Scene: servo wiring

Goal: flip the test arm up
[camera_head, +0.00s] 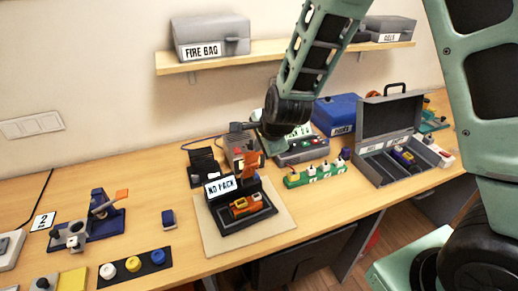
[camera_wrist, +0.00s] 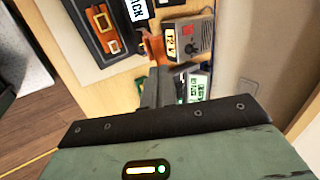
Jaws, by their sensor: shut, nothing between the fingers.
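An orange upright piece (camera_head: 251,164), which looks like the test arm, stands at the back right of a black tray (camera_head: 222,228) with a "NO PACK" sign (camera_head: 220,186). In the wrist view the orange piece (camera_wrist: 152,46) is just past my fingertips. I cannot tell whether the fingers touch the orange piece.
A grey meter box (camera_head: 238,148) stands right behind the tray. A green strip with several plugs (camera_head: 316,174) and an open grey case (camera_head: 390,170) lie to the right. A blue stand with an orange-tipped lever (camera_head: 104,226) is at left. A shelf (camera_head: 270,56) hangs above.

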